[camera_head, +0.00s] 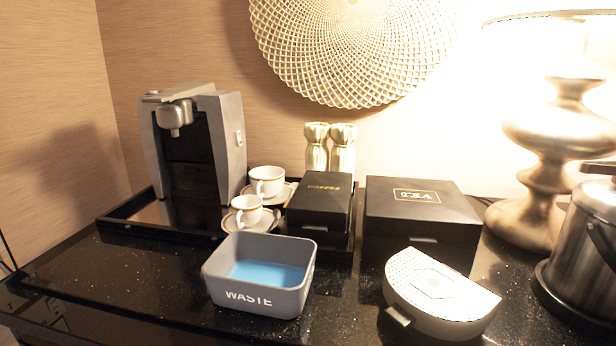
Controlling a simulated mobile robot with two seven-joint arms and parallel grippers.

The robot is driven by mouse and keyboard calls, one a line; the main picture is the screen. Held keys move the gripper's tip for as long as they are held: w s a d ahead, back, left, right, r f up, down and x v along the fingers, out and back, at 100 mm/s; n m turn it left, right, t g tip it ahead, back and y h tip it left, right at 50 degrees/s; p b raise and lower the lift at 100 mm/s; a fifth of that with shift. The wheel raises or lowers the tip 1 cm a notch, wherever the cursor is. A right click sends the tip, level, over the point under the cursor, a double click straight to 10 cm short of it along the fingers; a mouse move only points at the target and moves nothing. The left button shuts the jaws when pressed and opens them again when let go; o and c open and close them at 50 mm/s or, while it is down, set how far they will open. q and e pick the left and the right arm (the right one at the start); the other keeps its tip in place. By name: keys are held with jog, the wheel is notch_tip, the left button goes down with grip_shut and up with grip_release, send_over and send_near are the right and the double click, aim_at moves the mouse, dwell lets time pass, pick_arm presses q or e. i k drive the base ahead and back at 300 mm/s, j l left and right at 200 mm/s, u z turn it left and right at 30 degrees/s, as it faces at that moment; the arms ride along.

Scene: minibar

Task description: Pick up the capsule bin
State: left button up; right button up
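No object in the head view is labelled as a capsule bin. A half-round, light grey container (441,293) with a perforated white top and a small tab on its left front side sits on the dark counter at the front right. It looks like a part of the coffee machine, but I cannot tell for sure that it is the capsule bin. A grey rectangular bin (226,285) marked "WASTE", with a blue inside, stands to its left. The grey coffee machine (229,148) stands upright at the back left. Neither of my grippers is in view.
A black tray (126,226) holds the machine, two white cups (267,180) on saucers and a black coffee box (320,196). A black tea box (420,208) stands behind the half-round container. A lamp (549,165) and a metal bucket (592,240) are at right. The left front counter is clear.

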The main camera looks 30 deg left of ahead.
aim_at(185, 175)
jog(key=u, duration=1.6)
